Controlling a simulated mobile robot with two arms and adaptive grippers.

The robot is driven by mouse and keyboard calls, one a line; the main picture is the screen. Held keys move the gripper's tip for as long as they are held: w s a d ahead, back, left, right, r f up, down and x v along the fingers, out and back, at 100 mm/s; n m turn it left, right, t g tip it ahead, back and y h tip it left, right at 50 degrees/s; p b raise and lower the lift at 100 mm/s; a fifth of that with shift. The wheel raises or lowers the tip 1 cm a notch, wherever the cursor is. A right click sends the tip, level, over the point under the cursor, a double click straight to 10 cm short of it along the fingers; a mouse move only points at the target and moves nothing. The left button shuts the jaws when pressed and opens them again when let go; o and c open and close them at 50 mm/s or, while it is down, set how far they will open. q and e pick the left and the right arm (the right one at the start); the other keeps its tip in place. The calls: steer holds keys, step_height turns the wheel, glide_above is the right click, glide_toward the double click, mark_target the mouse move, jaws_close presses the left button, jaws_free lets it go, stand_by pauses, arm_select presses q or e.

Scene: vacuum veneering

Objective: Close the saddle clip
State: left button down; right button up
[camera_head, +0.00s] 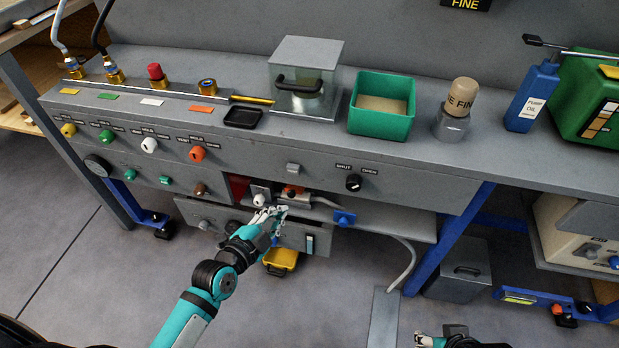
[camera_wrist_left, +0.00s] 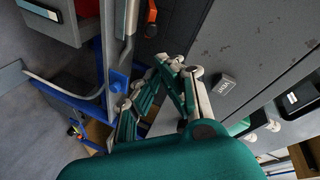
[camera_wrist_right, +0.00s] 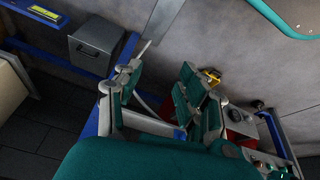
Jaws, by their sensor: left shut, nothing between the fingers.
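My right gripper (camera_wrist_right: 158,78) is open and empty, low at the right.
The grey hose (camera_head: 409,262) hangs down toward a blue bench leg (camera_head: 450,238). A green bin (camera_head: 381,107) and a lidded box stand on the bench top.

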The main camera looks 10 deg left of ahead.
mark_target(295, 189)
arm_select(q)
steer(key=b+x, duration=0.2)
steer(key=x, duration=0.8)
steer(key=shift+s+d, duration=0.15)
steer(key=shift+d, duration=0.15)
arm_select(e)
steer(key=s, duration=0.2)
steer(key=shift+s+d+r+g, duration=0.25)
steer(key=shift+s+r+g, duration=0.05)
steer(key=shift+r, duration=0.05)
arm_select(q)
steer(key=shift+f+b, duration=0.2)
steer(key=shift+b, duration=0.1)
arm_select(e)
steer(key=shift+f, duration=0.1)
